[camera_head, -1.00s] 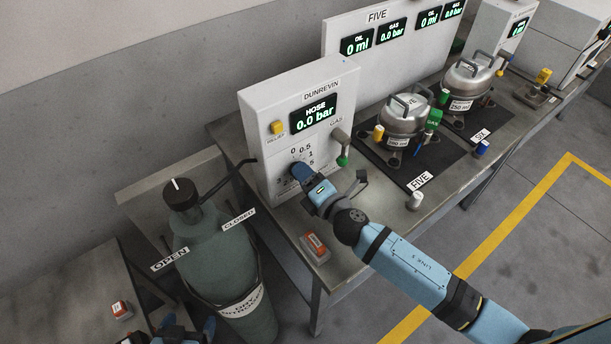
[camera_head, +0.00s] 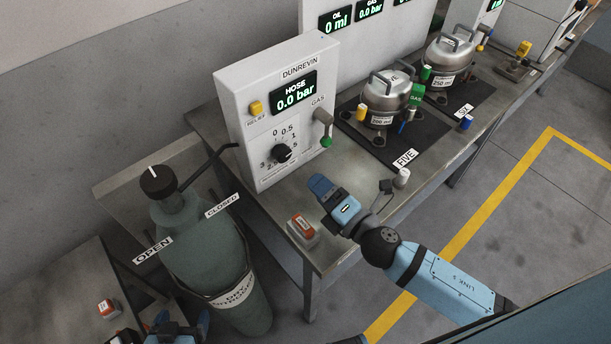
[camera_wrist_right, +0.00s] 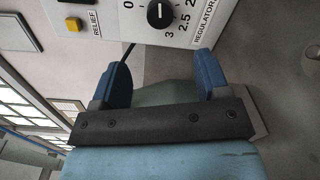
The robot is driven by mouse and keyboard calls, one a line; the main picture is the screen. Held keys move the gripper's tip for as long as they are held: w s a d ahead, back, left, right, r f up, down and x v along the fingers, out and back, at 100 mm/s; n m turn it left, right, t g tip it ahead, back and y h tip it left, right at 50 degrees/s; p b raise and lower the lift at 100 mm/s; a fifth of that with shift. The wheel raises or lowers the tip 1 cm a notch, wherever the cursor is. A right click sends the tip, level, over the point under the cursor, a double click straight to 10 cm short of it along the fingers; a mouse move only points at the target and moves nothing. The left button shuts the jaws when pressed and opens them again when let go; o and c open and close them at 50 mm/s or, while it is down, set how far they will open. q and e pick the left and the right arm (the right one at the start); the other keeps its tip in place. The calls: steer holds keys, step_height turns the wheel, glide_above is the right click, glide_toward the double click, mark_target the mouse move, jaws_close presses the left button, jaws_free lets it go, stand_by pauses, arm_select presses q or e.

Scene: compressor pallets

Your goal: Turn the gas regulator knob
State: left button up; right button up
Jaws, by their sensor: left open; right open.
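The gas regulator knob (camera_head: 282,153) is a black dial with a white mark, low on the front of the white DUNREVIN panel (camera_head: 245,95), with numbers around it. In the right wrist view the knob (camera_wrist_right: 160,14) is at the top, beyond the fingertips and apart from them. My right gripper (camera_head: 321,187) is to the right of and below the knob in the head view. In the wrist view its blue fingers (camera_wrist_right: 163,75) are spread with nothing between them. My left gripper (camera_head: 185,325) shows only partly at the bottom left edge, open. The panel's HOSE display reads 0.0 bar.
A green gas cylinder (camera_head: 205,245) with a black valve knob stands left of the metal bench (camera_head: 360,165). A small red-and-white box (camera_head: 301,229) lies near the bench's front edge. A grey lever with a green tip (camera_head: 325,128) sits on the panel's right. Compressors (camera_head: 385,98) stand further right.

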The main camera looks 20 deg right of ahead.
steer(key=shift+v, duration=1.2)
